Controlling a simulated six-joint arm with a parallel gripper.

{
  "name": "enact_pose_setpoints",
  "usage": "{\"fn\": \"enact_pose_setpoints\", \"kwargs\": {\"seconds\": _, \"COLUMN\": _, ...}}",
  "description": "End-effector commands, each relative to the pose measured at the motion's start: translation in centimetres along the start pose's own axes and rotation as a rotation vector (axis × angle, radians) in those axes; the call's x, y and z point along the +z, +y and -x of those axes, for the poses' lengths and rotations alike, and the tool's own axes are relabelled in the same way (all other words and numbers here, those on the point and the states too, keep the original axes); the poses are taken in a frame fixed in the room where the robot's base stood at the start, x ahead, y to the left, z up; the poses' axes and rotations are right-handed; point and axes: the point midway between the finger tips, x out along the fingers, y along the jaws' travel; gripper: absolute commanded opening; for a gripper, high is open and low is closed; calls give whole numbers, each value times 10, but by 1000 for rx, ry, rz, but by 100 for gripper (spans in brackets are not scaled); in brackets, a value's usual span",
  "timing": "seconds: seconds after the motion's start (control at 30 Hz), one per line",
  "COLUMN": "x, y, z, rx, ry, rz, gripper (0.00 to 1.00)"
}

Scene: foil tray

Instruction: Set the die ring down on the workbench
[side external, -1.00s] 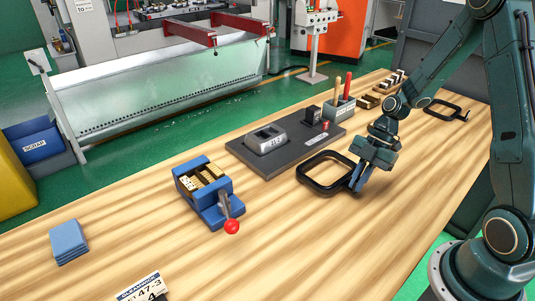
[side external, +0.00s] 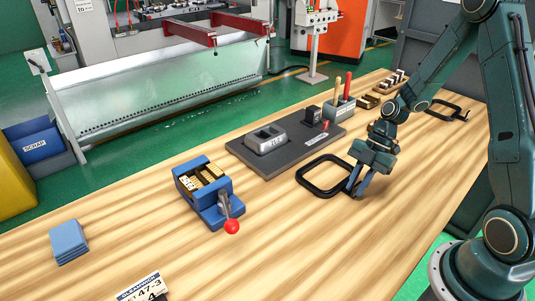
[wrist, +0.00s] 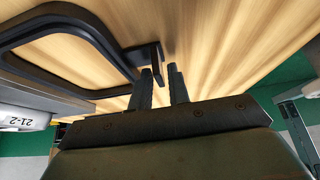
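The die ring (side external: 307,187), a black rounded-square frame with a short handle, lies flat on the wooden workbench (side external: 270,235), just in front of a dark grey base plate. My gripper (side external: 354,188) is low over the bench at the ring's right side, by the handle. In the wrist view the ring (wrist: 103,42) fills the upper left, and its upright handle tab (wrist: 144,56) stands just past my fingertips (wrist: 160,70). The two fingers are apart with bare bench showing between them, and nothing is gripped.
The grey base plate (side external: 240,150) carries a metal die block (side external: 265,139). A blue vise-like fixture (side external: 213,207) with a red knob stands left. Another black frame (side external: 447,117) lies at the back right. A blue stack (side external: 68,242) sits front left.

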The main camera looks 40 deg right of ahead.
Motion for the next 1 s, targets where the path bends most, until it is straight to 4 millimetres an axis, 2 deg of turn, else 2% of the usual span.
{"fn": "enact_pose_setpoints", "kwargs": {"seconds": 1.0, "x": -16, "y": 0, "z": 28, "rx": 1, "ry": -1, "rz": 0, "gripper": 18}}
